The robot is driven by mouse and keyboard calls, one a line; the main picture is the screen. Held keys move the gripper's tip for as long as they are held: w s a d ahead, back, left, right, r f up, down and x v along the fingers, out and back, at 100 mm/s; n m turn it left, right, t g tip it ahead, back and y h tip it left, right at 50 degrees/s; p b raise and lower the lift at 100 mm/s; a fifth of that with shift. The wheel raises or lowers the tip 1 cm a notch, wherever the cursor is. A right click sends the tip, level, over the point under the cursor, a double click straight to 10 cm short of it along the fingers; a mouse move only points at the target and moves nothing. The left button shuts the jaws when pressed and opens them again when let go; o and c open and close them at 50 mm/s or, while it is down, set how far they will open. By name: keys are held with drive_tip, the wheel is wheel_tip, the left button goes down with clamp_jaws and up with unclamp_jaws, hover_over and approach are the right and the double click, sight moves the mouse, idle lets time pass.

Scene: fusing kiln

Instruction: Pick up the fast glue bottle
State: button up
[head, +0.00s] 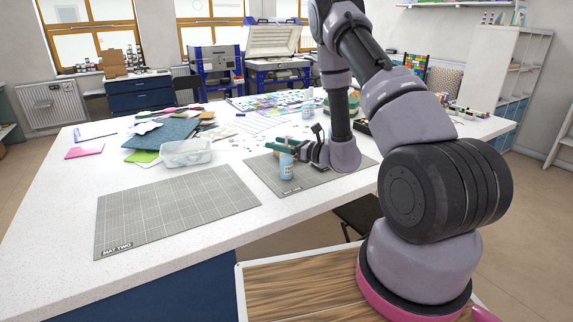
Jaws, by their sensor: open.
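A light-blue bottle (287,168) stands upright on the right grey cutting mat, near its left part. It may be the fast glue bottle, but its label is too small to read. My gripper (299,149) is open, low over the same mat, just right of and behind the bottle's upper part. Whether a finger touches the bottle cannot be told. A second small pale-blue bottle (307,111) stands farther back, near the coloured sheets. My arm hides part of the right mat (318,185) and the table behind it.
The left grey mat (175,205), marked MAT TWO, is bare. A clear plastic tub (186,152) stands behind it, beside coloured glass sheets (160,134). Small scattered pieces lie behind the gripper. The white table's (60,220) front left is clear.

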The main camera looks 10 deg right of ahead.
clamp_jaws()
idle(1.4)
